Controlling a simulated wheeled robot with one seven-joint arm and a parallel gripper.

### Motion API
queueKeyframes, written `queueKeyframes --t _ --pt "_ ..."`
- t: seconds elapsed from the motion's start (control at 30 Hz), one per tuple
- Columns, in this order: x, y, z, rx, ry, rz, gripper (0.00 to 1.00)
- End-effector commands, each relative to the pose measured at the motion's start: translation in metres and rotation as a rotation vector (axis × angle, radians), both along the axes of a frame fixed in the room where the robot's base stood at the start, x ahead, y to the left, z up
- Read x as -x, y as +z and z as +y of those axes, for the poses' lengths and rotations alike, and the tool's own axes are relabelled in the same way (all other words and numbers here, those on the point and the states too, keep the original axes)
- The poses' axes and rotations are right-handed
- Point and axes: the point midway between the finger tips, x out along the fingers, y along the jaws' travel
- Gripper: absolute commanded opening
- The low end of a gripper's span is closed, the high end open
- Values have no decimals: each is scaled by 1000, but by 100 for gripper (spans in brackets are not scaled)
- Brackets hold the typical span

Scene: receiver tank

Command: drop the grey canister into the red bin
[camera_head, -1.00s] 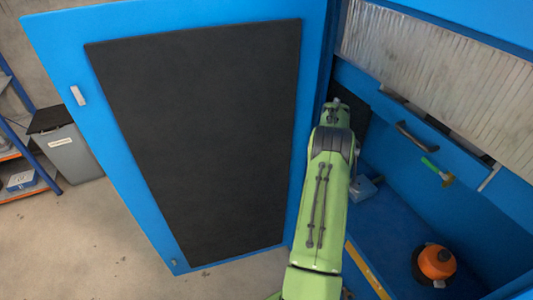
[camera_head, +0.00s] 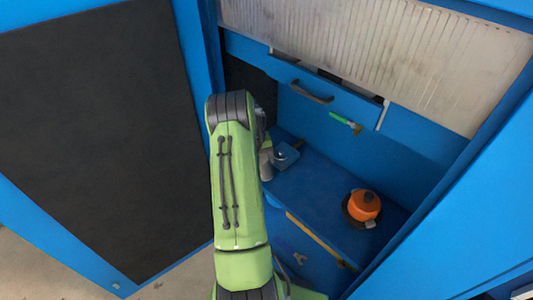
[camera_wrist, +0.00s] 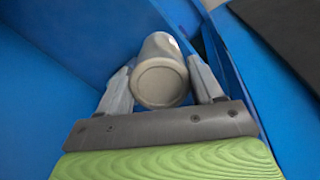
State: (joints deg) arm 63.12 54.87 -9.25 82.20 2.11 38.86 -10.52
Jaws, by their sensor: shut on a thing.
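The grey canister (camera_wrist: 160,78) sits between the two fingers of my gripper (camera_wrist: 160,68) in the wrist view, its round end facing the camera. My gripper is shut on it, one finger on each side. In the head view my green arm reaches into the blue cabinet, and a small grey shape beside the arm's far end may be the canister or gripper; I cannot tell which. No red bin shows in either current view.
An open blue door with a dark panel (camera_head: 100,130) stands left of my arm. On the blue cabinet floor (camera_head: 318,205) are an orange round object (camera_head: 364,205) and a small blue-grey box (camera_head: 286,155). A blue wall (camera_head: 450,220) closes the right.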

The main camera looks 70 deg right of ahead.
Motion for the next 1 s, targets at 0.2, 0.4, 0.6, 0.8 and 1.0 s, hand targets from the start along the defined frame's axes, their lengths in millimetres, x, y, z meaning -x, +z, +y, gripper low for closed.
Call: queueKeyframes --t 0.2,0.4,0.6,0.8,1.0 --pt "-8 -14 31 57 3 30 0" --pt "-16 -28 58 107 4 56 0" --pt "-26 -30 86 138 3 71 0" --pt "-38 -31 114 155 3 79 0" --pt "-50 -32 142 171 4 87 0"
